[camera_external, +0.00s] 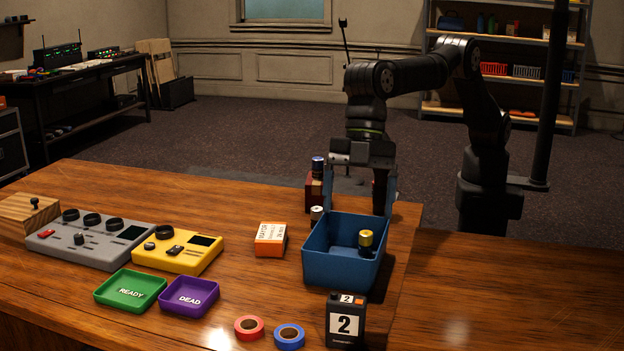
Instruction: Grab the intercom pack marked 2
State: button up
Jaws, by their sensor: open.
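I cannot see anything between the fingers.
An orange-white box (270,240), red tape (249,328) and blue tape (289,337) lie to the left. Green READY (130,308) and purple DEAD (189,312) trays sit further left. The desk's right side is clear.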

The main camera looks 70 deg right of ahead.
aim_at(348, 312)
jog(key=x, duration=2)
jog(key=shift+s+f, duration=0.1)
jog(key=shift+f, duration=0.2)
jog(key=shift+r, duration=0.1)
jog(key=c, duration=1.3)
